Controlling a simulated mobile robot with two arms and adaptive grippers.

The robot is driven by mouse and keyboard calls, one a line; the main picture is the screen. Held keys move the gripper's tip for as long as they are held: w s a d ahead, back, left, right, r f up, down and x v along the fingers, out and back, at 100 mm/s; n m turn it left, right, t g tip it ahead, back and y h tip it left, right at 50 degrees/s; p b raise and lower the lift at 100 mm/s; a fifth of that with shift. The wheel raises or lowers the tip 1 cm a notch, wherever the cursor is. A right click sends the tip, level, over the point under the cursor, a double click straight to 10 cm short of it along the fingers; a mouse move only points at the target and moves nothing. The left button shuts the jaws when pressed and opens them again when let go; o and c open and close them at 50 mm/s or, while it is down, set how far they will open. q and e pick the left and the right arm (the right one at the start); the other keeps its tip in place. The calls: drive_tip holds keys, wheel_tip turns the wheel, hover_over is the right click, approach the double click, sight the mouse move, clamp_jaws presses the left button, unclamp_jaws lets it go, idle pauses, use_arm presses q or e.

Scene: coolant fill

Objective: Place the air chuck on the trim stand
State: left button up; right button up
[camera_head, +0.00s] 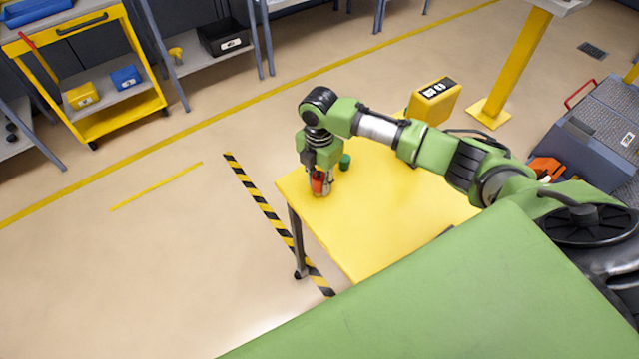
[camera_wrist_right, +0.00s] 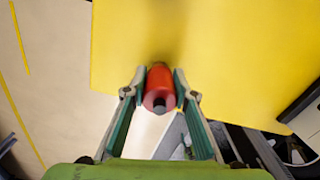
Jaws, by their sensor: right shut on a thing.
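A red cylindrical piece with a dark round end, which I take to be the air chuck (camera_wrist_right: 160,84), is held between the fingers of my right gripper (camera_head: 320,186). In the right wrist view the two fingers (camera_wrist_right: 160,90) press on it from both sides. It is near the left corner of a yellow-topped table (camera_head: 400,205); I cannot tell whether it touches the top. No separate trim stand can be made out for certain; the yellow table may be it. My left gripper is not in view.
A small green cylinder (camera_head: 345,161) stands on the table close to my right gripper. A yellow box-like device (camera_head: 433,102) is at the table's far edge. A yellow cart (camera_head: 95,75) stands far left. The table's middle is bare.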

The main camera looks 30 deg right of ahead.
sight(319, 175)
drive_tip(key=o, duration=0.9)
drive_tip(key=shift+f, duration=0.15)
drive_tip(key=shift+c, duration=0.2)
wheel_tip(319, 175, up, 12)
drive_tip(key=shift+r+b, duration=0.2)
drive_tip(key=shift+b, duration=0.45)
